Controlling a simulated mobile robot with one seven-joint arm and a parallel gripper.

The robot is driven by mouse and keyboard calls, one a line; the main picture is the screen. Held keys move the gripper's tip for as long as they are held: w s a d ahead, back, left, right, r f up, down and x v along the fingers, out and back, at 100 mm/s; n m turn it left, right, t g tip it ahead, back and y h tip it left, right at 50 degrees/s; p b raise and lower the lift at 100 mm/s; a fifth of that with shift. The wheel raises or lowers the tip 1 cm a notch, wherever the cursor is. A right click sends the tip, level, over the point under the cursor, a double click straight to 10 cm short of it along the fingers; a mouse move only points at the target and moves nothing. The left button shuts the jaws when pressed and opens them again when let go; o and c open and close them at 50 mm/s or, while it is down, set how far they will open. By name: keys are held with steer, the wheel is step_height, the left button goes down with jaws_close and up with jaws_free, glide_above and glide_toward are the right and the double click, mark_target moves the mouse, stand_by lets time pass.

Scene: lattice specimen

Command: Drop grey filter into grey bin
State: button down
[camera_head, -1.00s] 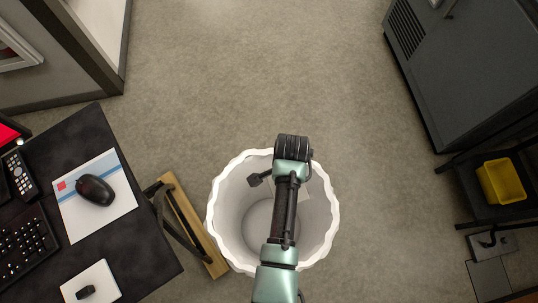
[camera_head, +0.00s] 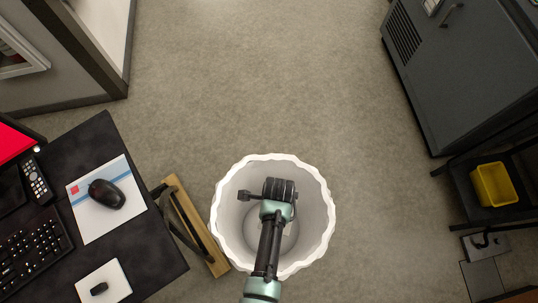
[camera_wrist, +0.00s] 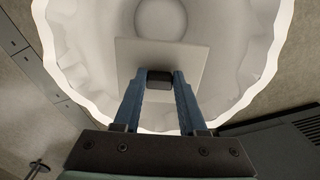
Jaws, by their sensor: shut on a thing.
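The grey bin (camera_head: 228,217) stands on the floor in the head view, round and pale with a wavy rim, and it fills most of the wrist view (camera_wrist: 85,50). My gripper (camera_wrist: 160,78) points down over the bin's opening. Its two blue fingers are closed on a small dark block at the near edge of a flat, square, light grey plate, which I take as the grey filter (camera_wrist: 188,56). The plate lies across my view of the bin's inside; its exact height against the rim is unclear. In the head view my wrist hides the fingers and most of the plate.
A black desk (camera_head: 150,255) with mouse, keyboard and remote stands at the left. A wooden-topped stand (camera_head: 190,220) is close beside the bin's left rim. A dark cabinet (camera_head: 455,75) and a yellow container (camera_head: 494,185) on a black stand are at the right. The floor beyond the bin is clear.

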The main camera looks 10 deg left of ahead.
step_height(320, 180, down, 2)
steer(key=shift+f+b, duration=0.1)
steer(key=shift+b, duration=0.5)
steer(key=shift+c, duration=1.9)
jaws_free()
step_height(320, 180, up, 13)
steer(key=p, duration=0.2)
steer(key=shift+w, duration=0.1)
